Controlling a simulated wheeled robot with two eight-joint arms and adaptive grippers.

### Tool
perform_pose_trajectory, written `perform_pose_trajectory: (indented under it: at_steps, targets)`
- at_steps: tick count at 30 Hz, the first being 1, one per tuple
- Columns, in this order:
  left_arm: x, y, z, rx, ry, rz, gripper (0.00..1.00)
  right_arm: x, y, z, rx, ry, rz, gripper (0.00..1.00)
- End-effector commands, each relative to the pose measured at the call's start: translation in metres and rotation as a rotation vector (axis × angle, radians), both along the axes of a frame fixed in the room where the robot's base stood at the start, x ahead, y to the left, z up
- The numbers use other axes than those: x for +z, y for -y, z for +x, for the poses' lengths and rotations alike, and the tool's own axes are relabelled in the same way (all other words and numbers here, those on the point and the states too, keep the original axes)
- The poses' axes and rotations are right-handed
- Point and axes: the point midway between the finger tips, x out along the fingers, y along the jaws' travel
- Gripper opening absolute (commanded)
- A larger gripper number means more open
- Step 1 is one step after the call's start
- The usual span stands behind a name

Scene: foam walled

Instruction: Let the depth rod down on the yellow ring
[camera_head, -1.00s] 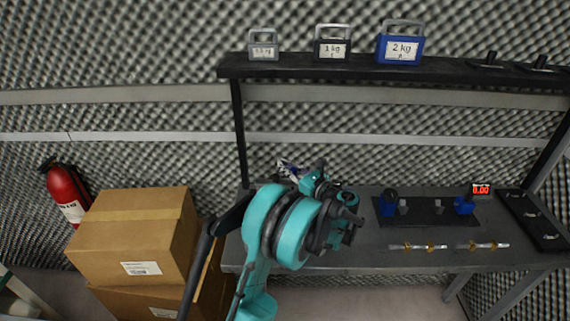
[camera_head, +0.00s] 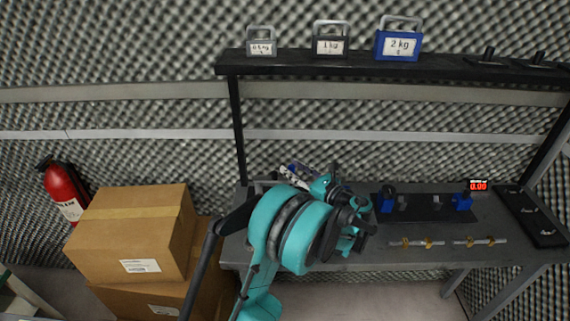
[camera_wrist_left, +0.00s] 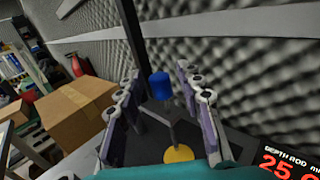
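In the left wrist view a blue cylindrical knob (camera_wrist_left: 160,86), seemingly the top of the depth rod, stands between the two fingers of my left gripper (camera_wrist_left: 159,72). Gaps show on both sides of it, so the gripper is open and not touching it. A thin grey bracket (camera_wrist_left: 173,134) is below the knob. A yellow disc or ring (camera_wrist_left: 178,154) lies lower, on the dark surface. In the head view my left gripper (camera_head: 297,175) is partly hidden behind my teal arm. My right gripper is out of view.
The grey bench (camera_head: 370,248) carries a dark fixture plate with blue blocks (camera_head: 462,201), a small red display (camera_head: 478,185) and brass-and-steel bars (camera_head: 417,243). A black shelf (camera_head: 350,70) with labelled weights runs above. Cardboard boxes (camera_head: 130,230) and a fire extinguisher (camera_head: 64,190) are left.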

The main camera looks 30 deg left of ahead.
Motion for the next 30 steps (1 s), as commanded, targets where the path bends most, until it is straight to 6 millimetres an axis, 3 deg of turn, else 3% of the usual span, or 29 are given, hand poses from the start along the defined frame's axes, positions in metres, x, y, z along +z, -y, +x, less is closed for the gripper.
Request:
perform_pose_trajectory:
  at_steps: [6, 12, 21, 23, 30]
  targets:
    - [0.0, 0.046, -0.011, -0.003, 0.0, 0.0, 0.37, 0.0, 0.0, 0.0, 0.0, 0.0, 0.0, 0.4]
    - [0.0, 0.067, -0.016, -0.002, 0.0, 0.0, 0.37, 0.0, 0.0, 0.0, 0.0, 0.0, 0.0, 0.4]
    - [0.0, 0.07, -0.017, 0.0, 0.0, 0.0, 0.37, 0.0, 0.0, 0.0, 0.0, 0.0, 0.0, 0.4]
    - [0.0, 0.07, -0.017, 0.0, 0.0, 0.0, 0.41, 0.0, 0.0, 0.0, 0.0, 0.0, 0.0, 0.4]
    - [0.003, 0.065, -0.015, 0.002, 0.0, 0.0, 0.41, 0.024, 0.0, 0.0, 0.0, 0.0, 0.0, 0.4]
